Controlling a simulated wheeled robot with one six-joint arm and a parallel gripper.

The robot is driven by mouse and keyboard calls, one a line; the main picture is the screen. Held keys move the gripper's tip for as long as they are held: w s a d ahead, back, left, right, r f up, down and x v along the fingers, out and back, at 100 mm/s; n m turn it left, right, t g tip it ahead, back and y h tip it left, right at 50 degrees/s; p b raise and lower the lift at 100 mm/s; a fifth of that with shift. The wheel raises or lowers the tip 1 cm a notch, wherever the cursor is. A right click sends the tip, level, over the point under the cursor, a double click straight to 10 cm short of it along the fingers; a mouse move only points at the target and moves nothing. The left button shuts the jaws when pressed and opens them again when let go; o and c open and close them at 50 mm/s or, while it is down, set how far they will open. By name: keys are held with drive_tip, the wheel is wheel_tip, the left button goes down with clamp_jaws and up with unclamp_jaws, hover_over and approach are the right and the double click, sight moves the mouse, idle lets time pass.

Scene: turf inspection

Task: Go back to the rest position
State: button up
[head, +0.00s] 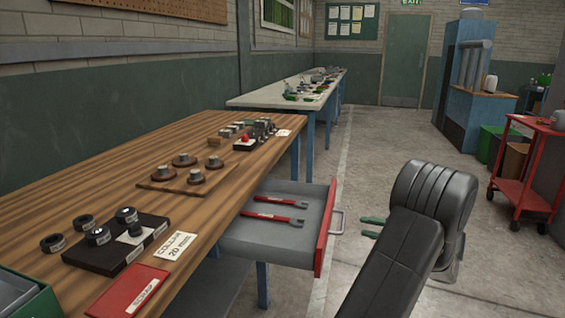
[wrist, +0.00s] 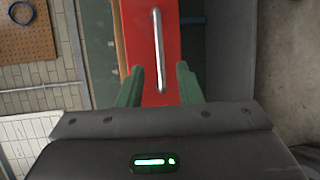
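My gripper (head: 365,227) is at the right of the open drawer, with its two green fingers apart and pointing at the red drawer front (head: 326,229). The fingertips stand a short way off the metal drawer handle (head: 340,222). In the wrist view my gripper (wrist: 160,68) is open and nothing is held. The handle (wrist: 158,45) lines up between the fingers against the red front (wrist: 138,25). The drawer is pulled out from under the wooden bench (head: 120,180), and two red-handled wrenches (head: 270,217) lie in it.
A red trolley (head: 525,165) stands at right. The floor between is clear.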

sight(343, 220)
drive_tip(key=b+x, duration=0.1)
drive_tip(key=x, duration=0.7)
drive_tip(key=shift+w+a, duration=0.25)
drive_tip(key=shift+a, duration=0.1)
